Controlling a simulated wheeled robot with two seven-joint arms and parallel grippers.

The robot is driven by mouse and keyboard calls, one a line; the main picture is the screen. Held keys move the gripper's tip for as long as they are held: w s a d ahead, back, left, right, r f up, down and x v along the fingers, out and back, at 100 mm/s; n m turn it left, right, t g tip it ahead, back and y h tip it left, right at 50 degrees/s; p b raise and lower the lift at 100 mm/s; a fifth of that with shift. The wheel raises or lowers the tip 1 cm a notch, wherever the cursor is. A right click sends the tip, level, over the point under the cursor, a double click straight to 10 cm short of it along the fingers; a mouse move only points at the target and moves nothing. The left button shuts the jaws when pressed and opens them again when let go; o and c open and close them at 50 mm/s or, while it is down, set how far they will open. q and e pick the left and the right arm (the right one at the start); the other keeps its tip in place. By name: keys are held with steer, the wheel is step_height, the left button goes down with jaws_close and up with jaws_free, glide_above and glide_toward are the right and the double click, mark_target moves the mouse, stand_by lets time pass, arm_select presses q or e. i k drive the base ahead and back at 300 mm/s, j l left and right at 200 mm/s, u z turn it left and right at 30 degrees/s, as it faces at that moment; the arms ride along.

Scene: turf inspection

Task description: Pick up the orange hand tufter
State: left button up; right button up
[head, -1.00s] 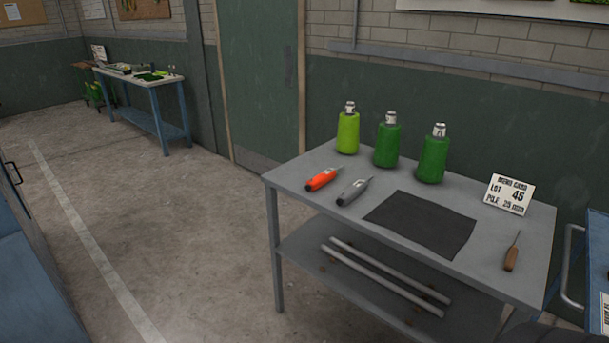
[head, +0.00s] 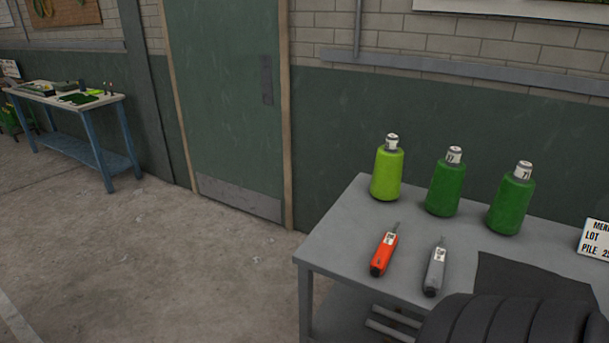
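The orange hand tufter (head: 384,254) lies near the left end of the grey table (head: 338,237), its thin metal tip pointing away from me and a white label on its body. A grey hand tufter (head: 435,271) lies just to its right, apart from it. Neither gripper shows in the head view. A dark ribbed part, probably of my own arm, covers the table's lower right corner and part of the dark mat (head: 510,271).
One lime cone (head: 387,175) and two green cones (head: 445,188) (head: 511,205) stand behind the tufters. A white card (head: 595,240) stands at right. A blue-legged bench (head: 75,124) is far left. Open concrete floor (head: 170,260) lies left of the table.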

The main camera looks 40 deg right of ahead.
mark_target(388, 244)
steer(key=i, duration=1.95)
steer(key=i+z, duration=0.3)
steer(key=i+j+z, duration=0.3)
steer(key=i, duration=0.2)
steer(key=i+j+z, duration=0.25)
steer(key=i, duration=0.15)
steer(key=z, duration=2.1)
steer(key=i+l, duration=0.05)
